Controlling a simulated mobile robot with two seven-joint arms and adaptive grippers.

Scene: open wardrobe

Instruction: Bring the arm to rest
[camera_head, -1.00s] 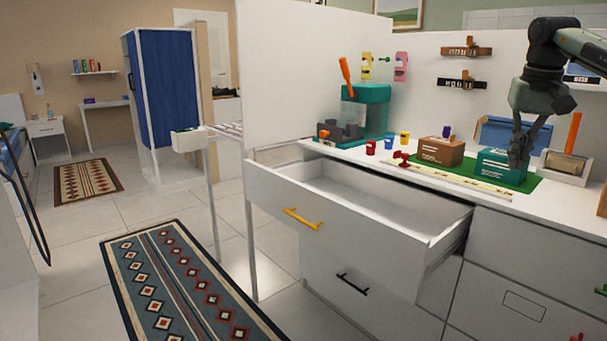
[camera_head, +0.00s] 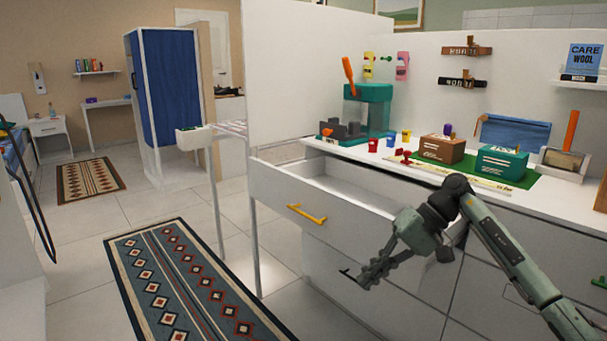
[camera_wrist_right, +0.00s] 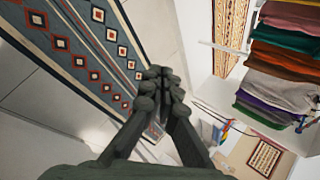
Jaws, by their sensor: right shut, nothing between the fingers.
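My right gripper (camera_head: 368,276) is in front of the white drawer unit, low and to the right of the orange-yellow drawer handle (camera_head: 306,213). Its fingers are shut with nothing between them. My right arm (camera_head: 510,250) comes in from the lower right and hides part of the drawer fronts. In the right wrist view the shut fingers (camera_wrist_right: 160,88) point away over the floor. My left gripper is not in view.
The top drawer (camera_head: 275,190) stands open. On the counter are a brown box (camera_head: 442,149), a teal box (camera_head: 501,162) and a teal machine (camera_head: 368,108). A patterned rug (camera_head: 190,285) lies at left. Folded clothes (camera_wrist_right: 280,65) show in the wrist view.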

